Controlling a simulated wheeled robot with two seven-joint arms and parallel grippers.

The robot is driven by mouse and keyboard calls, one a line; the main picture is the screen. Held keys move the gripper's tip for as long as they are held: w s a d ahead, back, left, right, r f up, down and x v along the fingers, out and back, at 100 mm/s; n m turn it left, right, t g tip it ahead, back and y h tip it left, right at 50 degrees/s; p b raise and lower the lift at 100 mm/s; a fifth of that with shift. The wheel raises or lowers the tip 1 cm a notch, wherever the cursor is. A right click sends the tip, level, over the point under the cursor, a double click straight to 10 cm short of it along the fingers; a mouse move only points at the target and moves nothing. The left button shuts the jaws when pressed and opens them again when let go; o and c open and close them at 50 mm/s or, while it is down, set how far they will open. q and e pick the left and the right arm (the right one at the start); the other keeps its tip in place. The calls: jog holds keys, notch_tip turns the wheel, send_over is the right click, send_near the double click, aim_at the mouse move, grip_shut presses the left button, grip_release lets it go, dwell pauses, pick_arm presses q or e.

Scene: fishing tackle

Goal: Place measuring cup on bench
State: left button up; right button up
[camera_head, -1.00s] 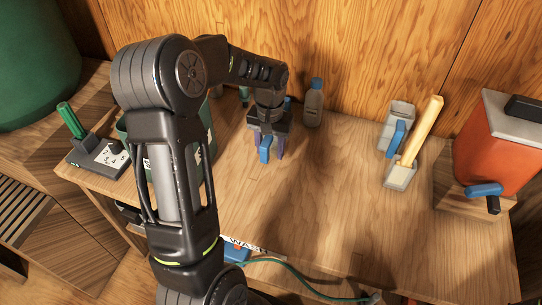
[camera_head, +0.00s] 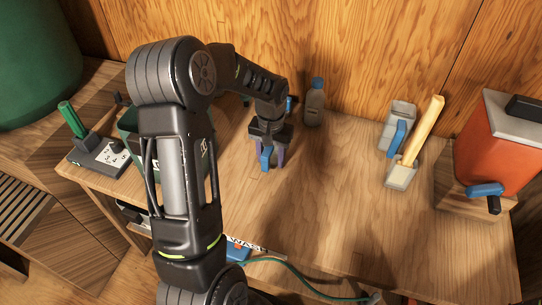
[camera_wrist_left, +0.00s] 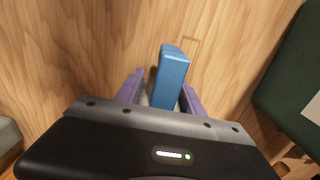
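My left gripper (camera_head: 268,152) is over the back middle of the wooden bench (camera_head: 310,215). Its purple fingers are closed around a thing with an upright blue handle (camera_head: 266,158), which I take to be the measuring cup. In the left wrist view the blue handle (camera_wrist_left: 172,75) stands between the fingers (camera_wrist_left: 160,98), with a pale part beside it. The rest of the cup is hidden by the gripper. I cannot tell whether it touches the bench. My right gripper is not in view.
A grey bottle with a blue cap (camera_head: 314,105) stands just behind right. A grey container with a blue handle (camera_head: 402,112) and a scoop with a yellow handle (camera_head: 402,176) lie right. A green bin (camera_head: 130,140) is left. An orange machine (camera_head: 497,150) stands far right. The bench's middle is clear.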

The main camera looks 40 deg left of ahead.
pick_arm(q)
jog(key=o, duration=0.5)
jog(key=shift+c, duration=0.2)
notch_tip(320, 180, up, 12)
jog(key=shift+r, duration=0.2)
dwell(0.6)
